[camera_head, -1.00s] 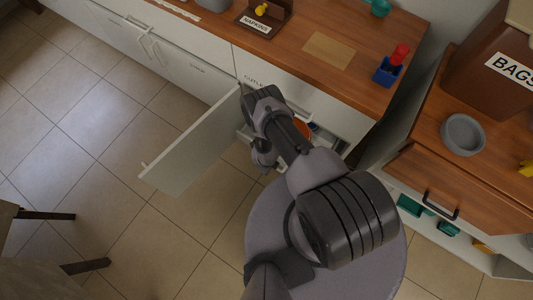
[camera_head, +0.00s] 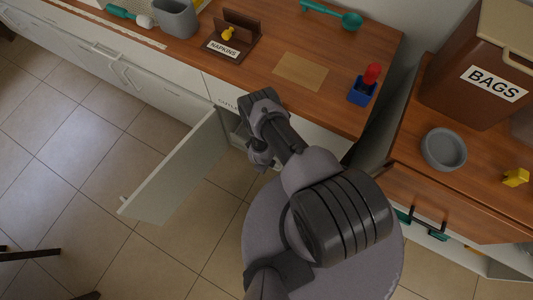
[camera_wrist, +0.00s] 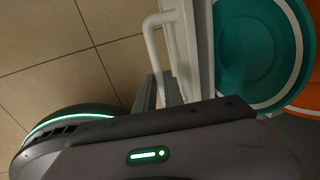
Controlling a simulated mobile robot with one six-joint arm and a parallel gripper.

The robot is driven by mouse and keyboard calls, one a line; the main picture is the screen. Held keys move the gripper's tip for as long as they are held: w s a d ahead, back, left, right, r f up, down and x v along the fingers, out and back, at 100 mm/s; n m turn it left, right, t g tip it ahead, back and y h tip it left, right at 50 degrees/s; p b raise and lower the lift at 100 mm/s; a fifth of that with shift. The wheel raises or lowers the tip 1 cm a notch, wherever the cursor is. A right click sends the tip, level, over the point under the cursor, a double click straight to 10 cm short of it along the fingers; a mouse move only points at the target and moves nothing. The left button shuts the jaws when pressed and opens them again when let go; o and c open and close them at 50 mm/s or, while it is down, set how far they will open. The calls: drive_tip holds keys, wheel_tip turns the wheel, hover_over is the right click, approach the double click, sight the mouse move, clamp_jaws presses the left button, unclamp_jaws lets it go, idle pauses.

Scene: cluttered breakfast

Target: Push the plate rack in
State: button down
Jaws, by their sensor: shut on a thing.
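The plate rack shows in the wrist view as a white front edge (camera_wrist: 202,50) with a white bar handle (camera_wrist: 151,38). A teal plate (camera_wrist: 245,55) and an orange plate (camera_wrist: 303,95) lie behind that edge. My gripper (camera_wrist: 160,86) is shut on the handle at its lower part. In the head view my arm covers most of the rack and the handle, so how far the rack stands out cannot be told there. A white cabinet door (camera_head: 172,172) stands open left of my arm.
The wooden counter (camera_head: 262,45) holds a napkin holder (camera_head: 232,42), a blue caddy (camera_head: 361,92) and a teal ladle (camera_head: 335,16). At right stand a grey bowl (camera_head: 443,150) and a brown BAGS box (camera_head: 480,70).

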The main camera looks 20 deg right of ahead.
idle(0.3)
drive_tip(key=c, duration=1.5)
unclamp_jaws()
drive_tip(key=shift+o, duration=0.2)
wheel_tip(320, 180, up, 17)
drive_tip(key=s+a+p, duration=0.2)
drive_tip(key=p, duration=0.9)
drive_tip(key=shift+a, duration=0.35)
